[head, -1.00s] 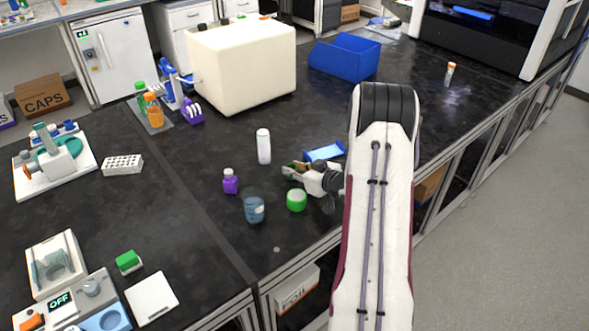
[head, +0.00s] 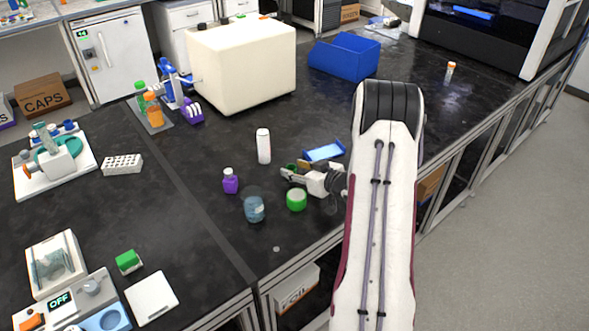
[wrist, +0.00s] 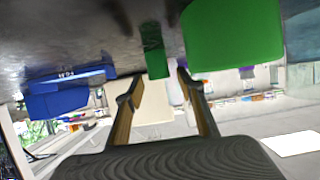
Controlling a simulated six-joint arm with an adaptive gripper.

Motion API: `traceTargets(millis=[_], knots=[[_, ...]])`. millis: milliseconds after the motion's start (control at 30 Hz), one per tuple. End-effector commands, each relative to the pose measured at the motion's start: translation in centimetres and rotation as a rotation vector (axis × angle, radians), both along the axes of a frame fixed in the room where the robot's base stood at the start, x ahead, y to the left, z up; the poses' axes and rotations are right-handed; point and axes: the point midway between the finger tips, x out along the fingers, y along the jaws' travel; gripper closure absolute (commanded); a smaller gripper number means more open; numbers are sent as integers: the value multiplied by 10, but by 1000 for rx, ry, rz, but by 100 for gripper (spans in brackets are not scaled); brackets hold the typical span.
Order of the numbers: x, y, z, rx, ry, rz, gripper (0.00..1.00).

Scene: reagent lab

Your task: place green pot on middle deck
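A large green shape, seemingly this pot, shows close by at the top right of the wrist view (wrist: 232,35). My gripper (wrist: 158,82) is open, with its two fingers apart and nothing held between them. I cannot tell which surface is the middle deck.
A blue jar (head: 254,208), a purple bottle (head: 230,181) and a white bottle (head: 263,146) stand left of my gripper. A blue tray (head: 323,152) lies just behind it. A blue bin (head: 344,58) and a cream box (head: 243,62) stand farther back. The bench's front edge is near.

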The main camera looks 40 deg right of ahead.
Motion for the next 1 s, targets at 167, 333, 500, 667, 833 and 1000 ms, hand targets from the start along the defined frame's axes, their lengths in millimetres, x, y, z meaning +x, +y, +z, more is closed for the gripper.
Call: traceTargets(millis=[167, 333, 500, 667, 833, 1000], knots=[[-20, -1, 9, 0, -1, -3, 61], [-44, -1, 20, -2, -2, -4, 61], [-69, -1, 29, -1, -1, -4, 61], [-86, -1, 37, -1, -2, -3, 61], [-98, 0, 41, -1, -1, -2, 61], [-101, 0, 43, -1, -1, -1, 61]])
